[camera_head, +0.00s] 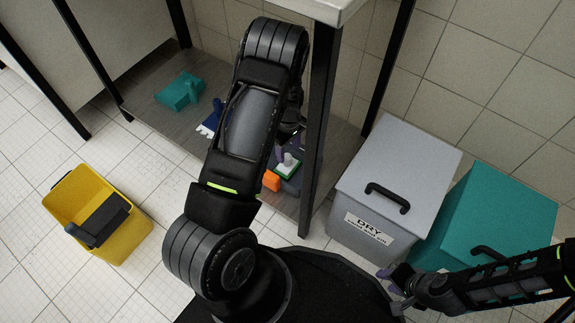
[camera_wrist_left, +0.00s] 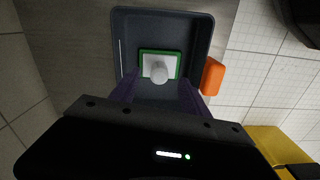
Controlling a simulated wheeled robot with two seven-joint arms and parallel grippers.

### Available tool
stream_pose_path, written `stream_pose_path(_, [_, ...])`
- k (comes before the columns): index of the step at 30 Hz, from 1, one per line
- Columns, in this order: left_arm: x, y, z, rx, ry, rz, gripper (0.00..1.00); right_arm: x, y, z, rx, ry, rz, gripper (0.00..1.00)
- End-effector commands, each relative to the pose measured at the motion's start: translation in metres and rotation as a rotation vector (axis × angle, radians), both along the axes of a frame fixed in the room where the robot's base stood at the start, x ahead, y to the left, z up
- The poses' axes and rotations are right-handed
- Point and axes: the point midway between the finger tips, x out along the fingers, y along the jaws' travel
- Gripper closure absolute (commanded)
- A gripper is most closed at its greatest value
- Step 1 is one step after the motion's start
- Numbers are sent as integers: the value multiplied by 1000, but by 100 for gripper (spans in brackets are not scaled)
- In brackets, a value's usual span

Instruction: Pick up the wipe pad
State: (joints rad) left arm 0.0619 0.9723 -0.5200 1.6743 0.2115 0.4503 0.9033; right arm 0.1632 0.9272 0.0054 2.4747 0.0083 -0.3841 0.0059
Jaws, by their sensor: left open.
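The wipe pad, which I take to be the white pad with a green edge and a pale round knob, lies in a dark tray. In the left wrist view the pad (camera_wrist_left: 147,66) is inside the tray (camera_wrist_left: 204,30), and in the head view the pad (camera_head: 284,172) shows on the low shelf, partly hidden by my left arm. My left gripper (camera_wrist_left: 160,94) is open, its purple fingers spread on either side of the pad's near edge, with nothing between them. My right gripper (camera_head: 393,283) is at lower right, away from the pad; its jaw opening is unclear.
An orange block (camera_wrist_left: 213,76) sits beside the tray. A table leg (camera_head: 318,130) stands close right of my left arm. A teal item (camera_head: 179,91) lies on the shelf. A yellow bucket (camera_head: 128,240), grey bin (camera_head: 400,165) and teal bin (camera_head: 505,210) stand on the floor.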

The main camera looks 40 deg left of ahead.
Motion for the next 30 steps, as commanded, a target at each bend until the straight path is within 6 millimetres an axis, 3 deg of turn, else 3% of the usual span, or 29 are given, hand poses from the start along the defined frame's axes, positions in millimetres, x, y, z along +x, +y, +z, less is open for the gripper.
stream_pose_path(2, [0, 0, -10, 0, 1, 1, 46, 1, 0, -5, 0, -2, -1, 64])
stream_pose_path(12, [0, 0, -12, 0, 0, 0, 46, 1, 0, -6, -1, -3, -1, 64])
stream_pose_path(23, [0, 3, -58, -1, 1, 0, 46, 5, 1, -36, -3, -14, -7, 64])
stream_pose_path(30, [0, 3, -62, -1, 0, 0, 46, 6, 1, -36, -3, -17, -8, 64])
